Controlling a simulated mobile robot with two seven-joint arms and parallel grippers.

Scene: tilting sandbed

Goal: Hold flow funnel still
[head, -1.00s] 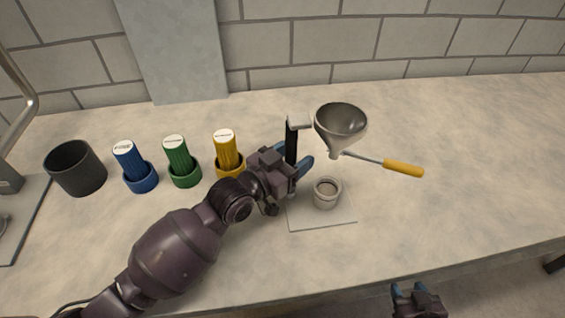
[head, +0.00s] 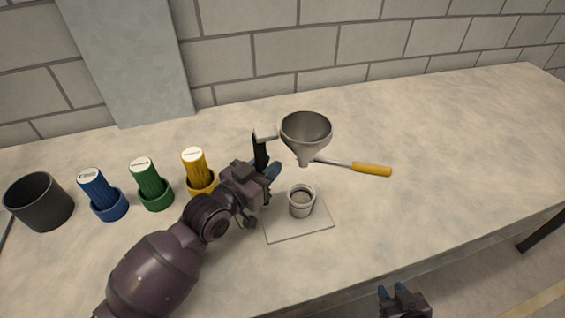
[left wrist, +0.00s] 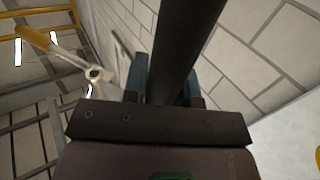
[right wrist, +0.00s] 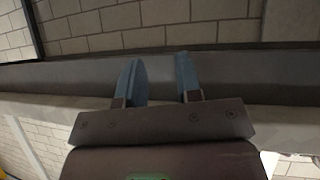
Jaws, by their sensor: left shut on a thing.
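The grey metal funnel (head: 306,130) sits at the top of a black post (head: 260,152), joined by a pale bracket (head: 265,131). A rod with a yellow handle (head: 371,169) points right from near its spout. My left gripper (head: 270,172) is shut on the black post, which also crosses the left wrist view (left wrist: 187,40). A small round cup (head: 301,203) stands on a thin square plate (head: 300,230), below the spout and apart from it. My right gripper (head: 402,290) is at the bench's front; the right wrist view shows its fingers (right wrist: 160,80) open and empty.
Blue (head: 97,187), green (head: 147,178) and yellow (head: 196,168) ribbed containers stand in matching holders left of the post. A dark grey pot (head: 38,202) is further left. The bench (head: 460,130) is clear to the right. A block wall runs behind.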

